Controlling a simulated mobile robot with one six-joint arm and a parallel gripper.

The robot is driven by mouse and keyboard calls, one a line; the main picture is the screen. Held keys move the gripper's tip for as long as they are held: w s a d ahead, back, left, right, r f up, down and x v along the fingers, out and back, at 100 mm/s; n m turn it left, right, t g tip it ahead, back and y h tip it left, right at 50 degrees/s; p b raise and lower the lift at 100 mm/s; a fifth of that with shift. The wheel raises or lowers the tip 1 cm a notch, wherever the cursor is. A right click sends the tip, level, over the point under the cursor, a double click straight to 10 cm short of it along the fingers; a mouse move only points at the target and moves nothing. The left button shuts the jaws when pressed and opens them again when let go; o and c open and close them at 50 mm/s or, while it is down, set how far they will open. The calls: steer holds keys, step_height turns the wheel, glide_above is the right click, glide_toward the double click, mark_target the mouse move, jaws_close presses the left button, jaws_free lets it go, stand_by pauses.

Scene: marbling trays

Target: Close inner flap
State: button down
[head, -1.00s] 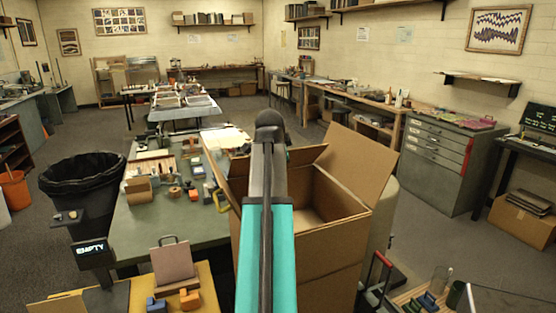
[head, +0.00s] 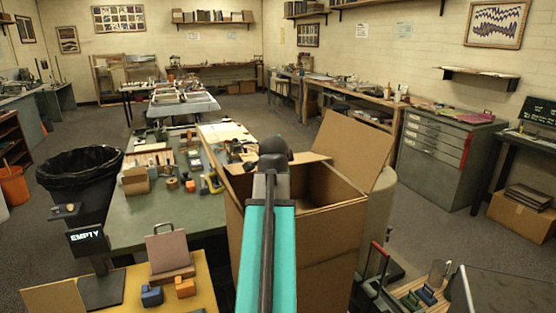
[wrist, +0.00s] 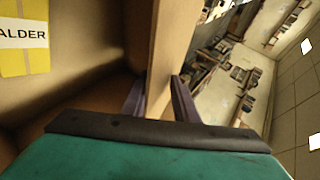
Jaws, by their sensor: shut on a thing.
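An open cardboard box (head: 318,238) stands in the middle of the head view, behind and right of my teal arm. Its tall right flap (head: 357,152) stands up and leans outward. My arm hides my gripper in the head view. In the wrist view my gripper (wrist: 158,98) is shut on the edge of a cardboard flap (wrist: 176,42), which runs upright between the fingers. I cannot tell for certain which flap this is in the head view.
A green worktable (head: 165,222) with tools lies left of the box.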

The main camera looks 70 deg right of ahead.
steer(key=shift+s+a+f, duration=0.1)
steer(key=shift+a+f, duration=0.1)
steer(key=shift+f, duration=0.65)
steer(key=shift+s+a+f, duration=0.1)
steer(key=shift+a+f, duration=0.05)
steer(key=shift+f, duration=0.65)
steer(key=shift+b, duration=0.3)
steer(key=c, duration=1.9)
jaws_free()
steer(key=shift+w+d+f, duration=0.1)
steer(key=shift+d, duration=0.05)
steer(key=shift+a, duration=0.2)
